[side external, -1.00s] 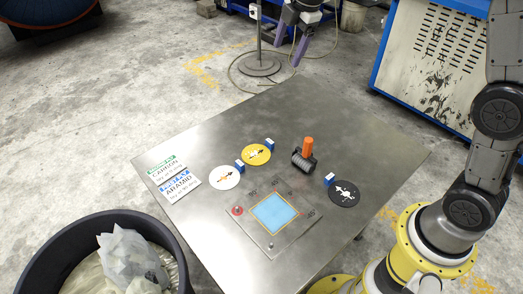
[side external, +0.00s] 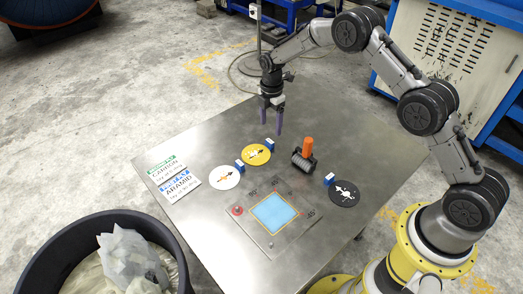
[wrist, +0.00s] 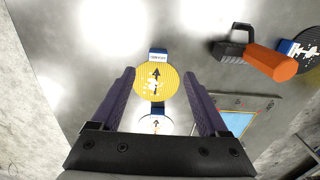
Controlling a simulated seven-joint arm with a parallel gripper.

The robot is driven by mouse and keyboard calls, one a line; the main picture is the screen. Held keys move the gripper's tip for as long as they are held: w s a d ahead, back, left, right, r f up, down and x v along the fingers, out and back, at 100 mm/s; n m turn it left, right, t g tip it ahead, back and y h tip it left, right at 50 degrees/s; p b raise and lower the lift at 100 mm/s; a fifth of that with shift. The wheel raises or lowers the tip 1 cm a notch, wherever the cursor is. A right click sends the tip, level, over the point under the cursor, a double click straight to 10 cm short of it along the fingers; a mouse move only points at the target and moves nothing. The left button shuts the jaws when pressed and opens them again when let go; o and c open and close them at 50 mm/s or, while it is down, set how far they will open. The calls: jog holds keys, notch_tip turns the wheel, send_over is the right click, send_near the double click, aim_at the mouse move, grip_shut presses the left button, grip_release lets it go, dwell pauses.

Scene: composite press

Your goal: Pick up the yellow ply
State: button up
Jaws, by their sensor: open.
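The yellow ply (side external: 256,154) is a round disc with a black arrow, lying flat on the metal table. A blue and white tab (side external: 270,144) stands at its edge. In the wrist view the yellow ply (wrist: 156,82) shows between and beyond my fingers, with its tab at the top. My gripper (side external: 272,132) is open and empty, pointing down above the table just behind the ply. It also shows in the wrist view (wrist: 160,85), one purple finger on each side. The fingers look apart from the ply, though the exact height is hard to tell.
A white ply (side external: 224,177) lies left of the yellow one, a black ply (side external: 344,193) to the right. A roller with an orange handle (side external: 307,148) stands nearby. A plate with a blue square (side external: 274,213) lies in front. Label cards (side external: 180,186) lie left; a bin (side external: 60,225) stands front left.

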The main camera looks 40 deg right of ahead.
aim_at(270, 141)
jog(key=shift+w+f, duration=0.15)
jog(key=shift+f, duration=3.75)
grip_shut()
